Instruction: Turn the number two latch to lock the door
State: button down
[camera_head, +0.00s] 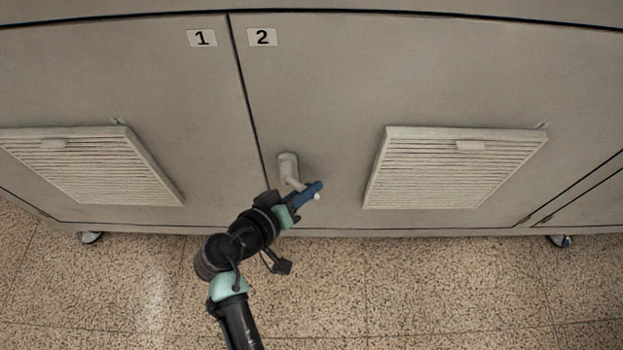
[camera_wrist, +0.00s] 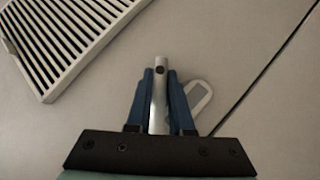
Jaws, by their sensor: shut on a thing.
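The number two door (camera_head: 330,80) is a grey panel, flush beside the number one door (camera_head: 120,75), with a thin seam between them. Its latch (camera_head: 288,165) is a pale handle on a rounded plate near that seam, below the "2" label (camera_head: 262,37). My gripper (camera_head: 310,193) is at the lower end of the latch. In the wrist view, the blue fingers of my gripper (camera_wrist: 160,95) are shut on the latch's silvery handle (camera_wrist: 159,95), which stands between them. The latch plate (camera_wrist: 198,97) shows partly behind the right finger. The fingers hide part of the handle.
A louvred vent (camera_head: 455,168) sits right of the latch, and another vent (camera_head: 85,165) is on the number one door. The cabinet stands on casters (camera_head: 91,237) over a speckled tan floor (camera_head: 420,290). The floor in front is clear apart from my arm.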

jog(key=shift+a+f+m+y+p, duration=0.2)
jog(key=shift+a+m+y+p, duration=0.35)
jog(key=shift+y, duration=0.25)
jog(key=c, duration=0.8)
grip_release()
jog(key=shift+f, duration=0.1)
jog(key=p+v, duration=0.4)
jog(key=v, duration=0.9)
jog(key=shift+w+p, duration=0.2)
jog(key=shift+p, duration=0.2)
jog(key=shift+c, duration=0.2)
